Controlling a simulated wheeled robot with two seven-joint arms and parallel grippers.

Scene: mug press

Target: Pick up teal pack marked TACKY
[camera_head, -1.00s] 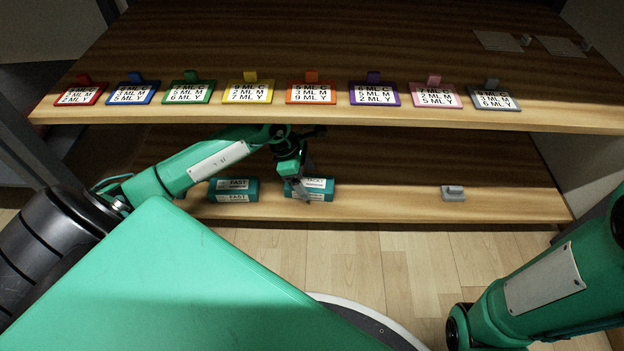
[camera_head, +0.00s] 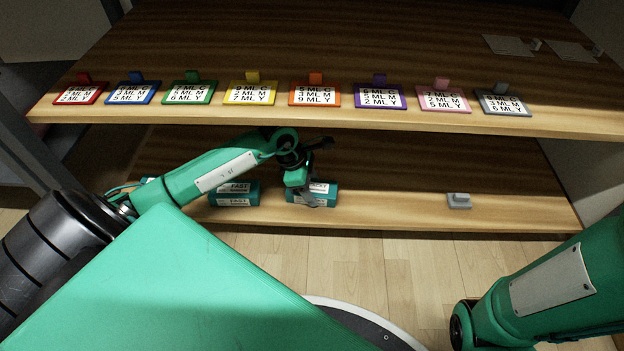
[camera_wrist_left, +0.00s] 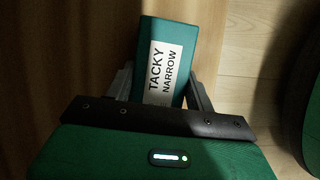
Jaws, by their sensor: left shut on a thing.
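The teal pack marked TACKY (camera_head: 326,196) is at the front of the lower shelf, with a white label. In the left wrist view the pack (camera_wrist_left: 172,62) reads TACKY NARROW and lies between the two grey fingers. My left gripper (camera_head: 312,196) is shut on this pack and covers part of it in the head view; its fingers also show in the left wrist view (camera_wrist_left: 160,92). I cannot tell whether the pack is clear of the shelf. My right gripper is not in view; only part of my right arm shows at the lower right.
Teal packs marked FAST (camera_head: 234,194) lie on the lower shelf just left of the TACKY pack. A small grey block (camera_head: 459,201) is farther right, with bare shelf between. The upper shelf (camera_head: 400,118) overhangs my left arm and carries several coloured label cards (camera_head: 315,95).

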